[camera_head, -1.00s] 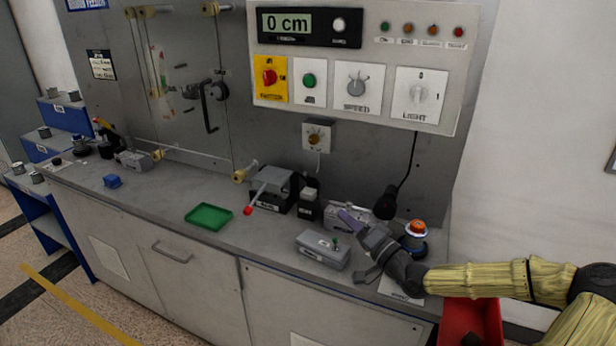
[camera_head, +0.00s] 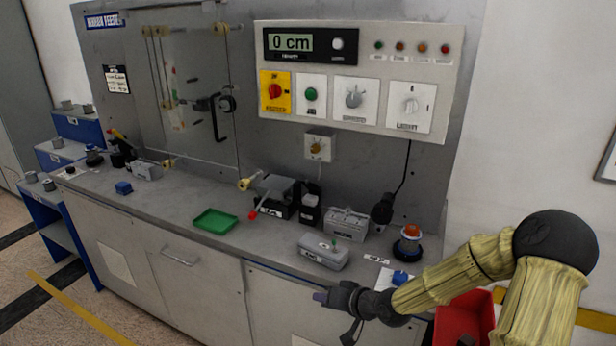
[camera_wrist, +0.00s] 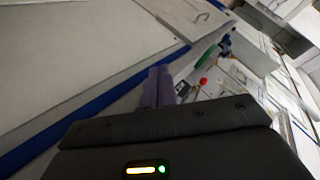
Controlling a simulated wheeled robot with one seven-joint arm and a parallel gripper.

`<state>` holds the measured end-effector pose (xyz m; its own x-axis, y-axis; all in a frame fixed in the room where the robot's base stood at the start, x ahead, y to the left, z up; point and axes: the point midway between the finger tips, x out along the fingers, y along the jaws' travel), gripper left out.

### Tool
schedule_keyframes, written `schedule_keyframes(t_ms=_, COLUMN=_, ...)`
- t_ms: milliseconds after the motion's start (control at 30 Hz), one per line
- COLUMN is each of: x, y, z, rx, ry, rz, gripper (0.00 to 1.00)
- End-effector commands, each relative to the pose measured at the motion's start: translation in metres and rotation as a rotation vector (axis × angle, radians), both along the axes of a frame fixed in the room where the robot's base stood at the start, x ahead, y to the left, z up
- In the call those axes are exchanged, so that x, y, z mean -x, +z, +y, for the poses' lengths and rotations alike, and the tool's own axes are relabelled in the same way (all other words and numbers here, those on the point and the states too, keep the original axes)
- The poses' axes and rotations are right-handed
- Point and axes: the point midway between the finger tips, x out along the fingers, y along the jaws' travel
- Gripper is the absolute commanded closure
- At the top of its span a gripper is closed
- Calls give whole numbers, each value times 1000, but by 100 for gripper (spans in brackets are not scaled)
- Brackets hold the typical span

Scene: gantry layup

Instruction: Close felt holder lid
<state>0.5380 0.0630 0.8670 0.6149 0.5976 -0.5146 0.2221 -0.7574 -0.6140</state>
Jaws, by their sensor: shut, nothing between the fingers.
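I cannot read the labels to tell which container is the felt holder.
A black device with a red-tipped lever (camera_head: 275,196), a green tray (camera_head: 215,221) and a button with an orange top (camera_head: 410,241) stand on the worktop. A blue object (camera_head: 400,278) lies near my forearm. A red bin (camera_head: 464,322) is below at right.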

Motion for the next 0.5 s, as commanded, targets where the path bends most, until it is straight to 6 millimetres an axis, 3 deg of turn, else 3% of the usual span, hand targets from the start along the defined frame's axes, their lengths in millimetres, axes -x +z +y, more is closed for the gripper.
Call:
schedule_keyframes(t_ms=267, x=49, y=-27, z=-19, rx=379, ry=45, rz=189, gripper=100)
schedule_keyframes(t_ms=500, x=104, y=-2, z=-52, rx=664, ry=11, rz=347, gripper=100)
